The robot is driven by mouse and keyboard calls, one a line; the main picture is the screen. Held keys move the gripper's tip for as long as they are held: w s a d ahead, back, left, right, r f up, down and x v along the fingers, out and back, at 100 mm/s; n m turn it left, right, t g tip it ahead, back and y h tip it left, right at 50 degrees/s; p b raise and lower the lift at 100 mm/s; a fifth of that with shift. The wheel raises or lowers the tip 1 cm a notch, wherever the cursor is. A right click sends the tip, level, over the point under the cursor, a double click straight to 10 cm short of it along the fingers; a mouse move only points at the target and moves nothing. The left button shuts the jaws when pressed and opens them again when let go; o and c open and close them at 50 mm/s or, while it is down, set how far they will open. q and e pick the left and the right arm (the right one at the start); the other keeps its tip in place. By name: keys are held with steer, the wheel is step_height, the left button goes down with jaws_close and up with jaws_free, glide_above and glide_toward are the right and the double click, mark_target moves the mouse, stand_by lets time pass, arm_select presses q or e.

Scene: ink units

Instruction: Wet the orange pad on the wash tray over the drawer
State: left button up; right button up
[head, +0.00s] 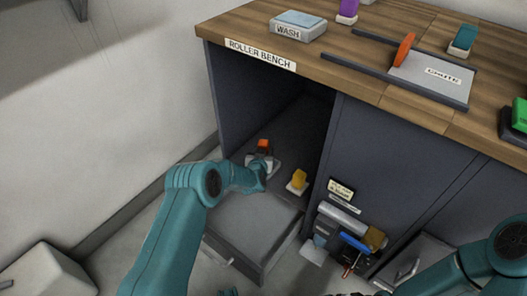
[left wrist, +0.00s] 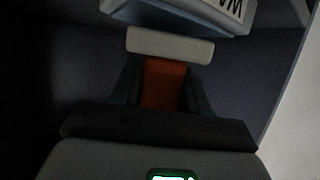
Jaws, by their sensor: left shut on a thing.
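The orange pad (head: 263,146) shows in the head view in front of the open bay of the bench, at the end of my left arm. My left gripper (head: 262,158) is shut on it. In the left wrist view the orange handle (left wrist: 163,85) sits between the fingers, with a pale block (left wrist: 170,46) across its far end. The wash tray (head: 298,34), labelled WASH, is on the bench top at its back left. A labelled edge (left wrist: 190,14), probably the wash tray's, shows beyond the pale block, apart from it.
The drawer (head: 250,225) is pulled out below my left arm. A yellow pad (head: 298,180) stands right of the gripper. A rack of tools (head: 343,225) hangs on the bench front.

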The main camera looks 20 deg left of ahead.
mark_target(263, 142)
arm_select(q)
steer(key=shift+f+b, duration=0.55)
steer(key=shift+b, duration=0.2)
stand_by(2.2)
steer(key=shift+r, duration=0.1)
steer(key=shift+r+p, duration=2.15)
steer(key=shift+r, duration=1.3)
steer(key=shift+w+r, duration=0.1)
